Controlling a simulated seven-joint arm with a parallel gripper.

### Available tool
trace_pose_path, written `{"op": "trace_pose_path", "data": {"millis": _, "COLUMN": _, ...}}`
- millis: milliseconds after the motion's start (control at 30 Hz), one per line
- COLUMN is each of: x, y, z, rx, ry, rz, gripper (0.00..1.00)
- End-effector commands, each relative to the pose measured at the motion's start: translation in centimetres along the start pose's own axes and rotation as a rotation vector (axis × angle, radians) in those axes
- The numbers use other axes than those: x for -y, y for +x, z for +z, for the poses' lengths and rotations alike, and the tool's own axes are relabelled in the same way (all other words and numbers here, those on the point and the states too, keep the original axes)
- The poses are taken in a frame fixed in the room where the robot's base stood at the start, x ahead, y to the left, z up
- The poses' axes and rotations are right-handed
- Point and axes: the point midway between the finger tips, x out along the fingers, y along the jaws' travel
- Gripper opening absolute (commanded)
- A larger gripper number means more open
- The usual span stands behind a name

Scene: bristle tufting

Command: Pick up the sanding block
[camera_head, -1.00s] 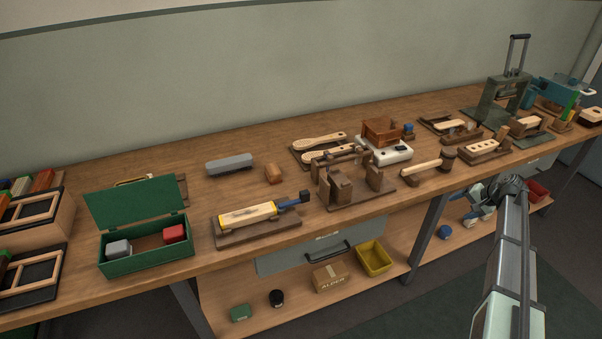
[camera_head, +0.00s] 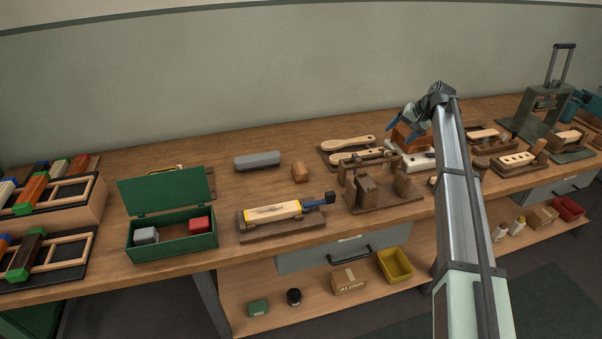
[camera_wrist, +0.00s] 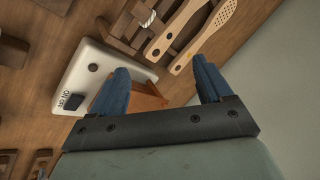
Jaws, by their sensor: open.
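A small brown block (camera_head: 300,172), which looks like the sanding block, lies on the bench between a long grey block (camera_head: 257,161) and the rack of wooden brush bodies. I cannot be certain which of the two blocks is the sanding block. My gripper (camera_head: 396,128) is above the bench, to the right of both. In the wrist view my gripper (camera_wrist: 163,85) has its blue fingers spread wide with nothing held between them. Below them is part of a brown wooden box (camera_wrist: 148,101) on a white switch-fitted device (camera_wrist: 90,75). Neither block shows in the wrist view.
A wooden jig (camera_head: 385,199) with upright posts stands in front of the brush rack (camera_head: 325,161). The open green box (camera_head: 140,245) holds a grey and a red block. Bare bench surrounds the brown block.

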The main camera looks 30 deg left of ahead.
Motion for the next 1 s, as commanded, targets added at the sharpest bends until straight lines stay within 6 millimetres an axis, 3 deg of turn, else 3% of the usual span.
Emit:
{"op": "trace_pose_path", "data": {"millis": 33, "x": 2.7, "y": 1.2, "z": 0.6, "rx": 0.027, "ry": -0.044, "rz": 0.018, "gripper": 0.79}}
{"op": "trace_pose_path", "data": {"millis": 100, "x": 5.7, "y": 2.6, "z": 1.6, "rx": 0.063, "ry": -0.1, "rz": 0.048, "gripper": 0.79}}
{"op": "trace_pose_path", "data": {"millis": 400, "x": 17.4, "y": 8.0, "z": 7.6, "rx": 0.218, "ry": -0.344, "rz": 0.2, "gripper": 0.79}}
{"op": "trace_pose_path", "data": {"millis": 600, "x": 24.3, "y": 10.5, "z": 12.1, "rx": 0.304, "ry": -0.492, "rz": 0.3, "gripper": 0.79}}
{"op": "trace_pose_path", "data": {"millis": 800, "x": 28.4, "y": 11.7, "z": 15.1, "rx": 0.353, "ry": -0.582, "rz": 0.367, "gripper": 0.79}}
{"op": "trace_pose_path", "data": {"millis": 1000, "x": 29.4, "y": 12.2, "z": 16.1, "rx": 0.37, "ry": -0.611, "rz": 0.39, "gripper": 0.79}}
